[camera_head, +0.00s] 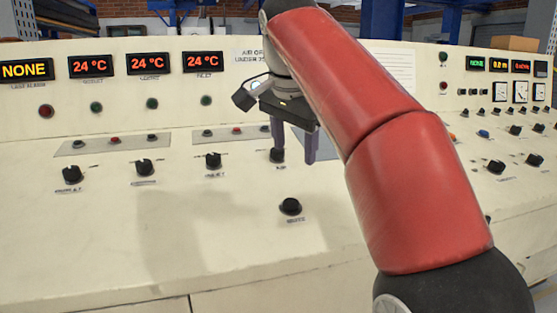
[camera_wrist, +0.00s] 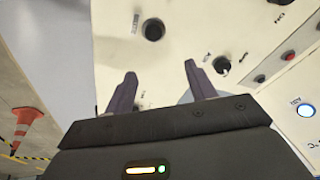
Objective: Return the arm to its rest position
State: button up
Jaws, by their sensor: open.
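My red arm reaches from the lower right of the head view up over the cream control panel (camera_head: 150,225). My gripper (camera_head: 295,155) hangs above the panel, left of the arm, with its two dark fingers apart and nothing between them. In the head view one finger overlaps a black knob (camera_head: 277,156); contact cannot be told. In the wrist view my gripper (camera_wrist: 158,80) is open with empty space between the fingertips. A black knob (camera_wrist: 222,65) lies just beyond the right finger, and another knob (camera_wrist: 153,29) lies farther up and left.
Several black knobs stick up from the panel, such as one at the front (camera_head: 290,206) and one at the left (camera_head: 72,174). Red temperature displays (camera_head: 148,64) line the upright back. In the wrist view an orange cone (camera_wrist: 25,125) stands on the floor beyond the panel's edge.

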jog(key=s+d+f+n, duration=0.4)
jog(key=s+d+f, duration=0.2)
jog(key=s+f, duration=0.5)
jog(key=s+d+f+n+t, duration=0.1)
jog(key=s+d+f+n, duration=0.3)
jog(key=s+f, duration=0.7)
notch_tip(320, 180, down, 6)
jog(key=d, duration=0.2)
jog(key=shift+d+n+t+y, duration=0.3)
jog(key=shift+d, duration=0.05)
